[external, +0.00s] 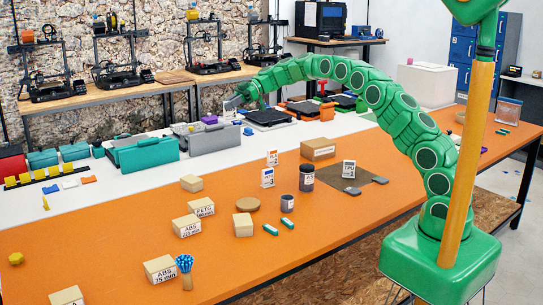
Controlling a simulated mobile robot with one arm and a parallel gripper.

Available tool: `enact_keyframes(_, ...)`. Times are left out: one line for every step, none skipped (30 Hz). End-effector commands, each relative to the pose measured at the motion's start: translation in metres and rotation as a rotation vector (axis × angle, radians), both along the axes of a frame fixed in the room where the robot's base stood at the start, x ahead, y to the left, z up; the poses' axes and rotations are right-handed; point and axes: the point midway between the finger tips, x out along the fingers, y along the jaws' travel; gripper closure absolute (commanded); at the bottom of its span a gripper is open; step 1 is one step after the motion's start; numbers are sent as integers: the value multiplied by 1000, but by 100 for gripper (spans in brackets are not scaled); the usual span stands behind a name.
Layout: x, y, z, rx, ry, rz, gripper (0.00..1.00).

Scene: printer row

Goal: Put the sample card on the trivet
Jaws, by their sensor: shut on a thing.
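My green arm reaches across the table to the back, and my gripper (237,99) is there, small in the view. It is shut on a small pale, flat thing (230,107), which looks like the sample card; its outline is partly hidden by the gripper. It is above the white back strip of the table, near the grey bins. A round tan disc (246,204), which looks like the trivet, lies flat on the orange mat well in front of my gripper. Its top is bare.
Several cardboard boxes (187,226) stand around the disc. Dark jars (306,177) and small upright label cards (268,178) stand to its right. A teal-fronted bin (145,153) and a grey bin (208,136) stand near my gripper. The orange mat (110,220) has free room at left.

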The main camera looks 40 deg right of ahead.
Motion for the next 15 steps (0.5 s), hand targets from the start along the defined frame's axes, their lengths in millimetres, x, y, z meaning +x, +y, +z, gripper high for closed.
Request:
enact_keyframes(-1,-7,-4,1,4,-14,100)
enact_keyframes(-1,-12,-7,1,4,-23,100)
enact_keyframes(-1,-19,-11,2,3,-39,100)
enact_keyframes(-2,-24,-15,2,4,-52,100)
enact_keyframes(-3,-29,-19,2,5,-61,100)
enact_keyframes(-5,-35,-24,1,6,-73,100)
enact_keyframes(-7,-40,-26,2,3,-81,100)
enact_keyframes(-9,-45,-29,4,3,-90,100)
enact_keyframes(-12,-50,-34,3,4,-101,100)
enact_keyframes(-14,-54,-38,2,4,-110,100)
enact_keyframes(-16,-59,-42,2,2,-119,100)
enact_keyframes(-19,-64,-47,3,3,-129,100)
enact_keyframes(-23,-67,-51,3,4,-134,100)
enact_keyframes(-27,-70,-56,2,7,-138,100)
enact_keyframes(-31,-74,-60,3,4,-146,100)
